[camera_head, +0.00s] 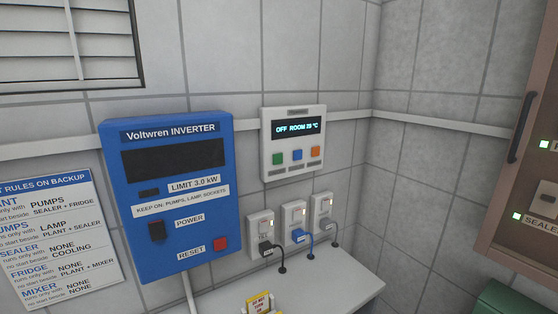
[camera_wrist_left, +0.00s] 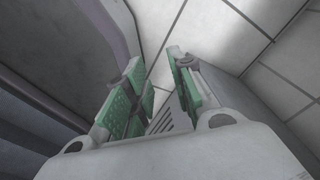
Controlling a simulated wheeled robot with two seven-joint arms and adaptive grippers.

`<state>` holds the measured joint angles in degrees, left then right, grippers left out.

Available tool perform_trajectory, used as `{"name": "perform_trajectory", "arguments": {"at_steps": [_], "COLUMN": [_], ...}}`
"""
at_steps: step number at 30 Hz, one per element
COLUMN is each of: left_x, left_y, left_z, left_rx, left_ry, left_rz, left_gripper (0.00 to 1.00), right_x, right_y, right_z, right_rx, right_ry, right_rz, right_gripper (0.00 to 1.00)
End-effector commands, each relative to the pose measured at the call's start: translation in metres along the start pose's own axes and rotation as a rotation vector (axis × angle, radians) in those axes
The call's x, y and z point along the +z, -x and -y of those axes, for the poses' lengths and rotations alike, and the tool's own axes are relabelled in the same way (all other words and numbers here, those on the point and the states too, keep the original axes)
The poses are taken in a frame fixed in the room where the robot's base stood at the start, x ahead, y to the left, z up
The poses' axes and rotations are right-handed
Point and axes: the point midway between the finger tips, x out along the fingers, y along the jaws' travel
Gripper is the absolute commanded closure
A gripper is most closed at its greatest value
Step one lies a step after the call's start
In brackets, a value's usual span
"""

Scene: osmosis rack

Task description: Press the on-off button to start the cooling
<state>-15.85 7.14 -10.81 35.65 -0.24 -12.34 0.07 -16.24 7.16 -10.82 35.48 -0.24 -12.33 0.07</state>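A white control panel (camera_head: 293,143) hangs on the tiled wall, right of the blue inverter. Its dark display (camera_head: 296,128) reads OFF and a room temperature whose digits are hard to read. Below it sit a green button (camera_head: 278,157), a blue button (camera_head: 297,155) and an orange button (camera_head: 315,152). The small labels there are too small to read, so which one is on-off cannot be told. My left gripper (camera_wrist_left: 155,62) shows in the left wrist view, its green-padded fingers apart and empty, away from the panel. Neither gripper shows in the head view.
Several plugged sockets sit below the panel, above a white shelf (camera_head: 345,286). A rules sheet (camera_head: 55,240) hangs left; a brown cabinet (camera_head: 518,170) stands right.

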Motion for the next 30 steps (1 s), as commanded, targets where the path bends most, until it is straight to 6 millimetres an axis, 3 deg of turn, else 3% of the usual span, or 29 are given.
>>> {"name": "perform_trajectory", "arguments": {"at_steps": [1, 4, 12, 30], "left_x": [0.004, 0.011, 0.021, -0.005], "left_y": [0.0, 0.0, 0.001, 0.0], "left_z": [-0.001, -0.002, -0.004, 0.001], "left_rx": [0.001, 0.002, 0.004, -0.001], "left_ry": [0.0, 0.0, -0.001, 0.0], "left_rz": [0.004, 0.012, 0.024, -0.005], "left_gripper": [0.87, 1.0, 1.0, 1.0], "right_x": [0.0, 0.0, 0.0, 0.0], "right_y": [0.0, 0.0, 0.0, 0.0], "right_z": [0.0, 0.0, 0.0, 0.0], "right_rx": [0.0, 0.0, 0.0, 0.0], "right_ry": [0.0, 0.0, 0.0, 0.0], "right_rz": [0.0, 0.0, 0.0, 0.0], "right_gripper": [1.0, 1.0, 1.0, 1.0]}}
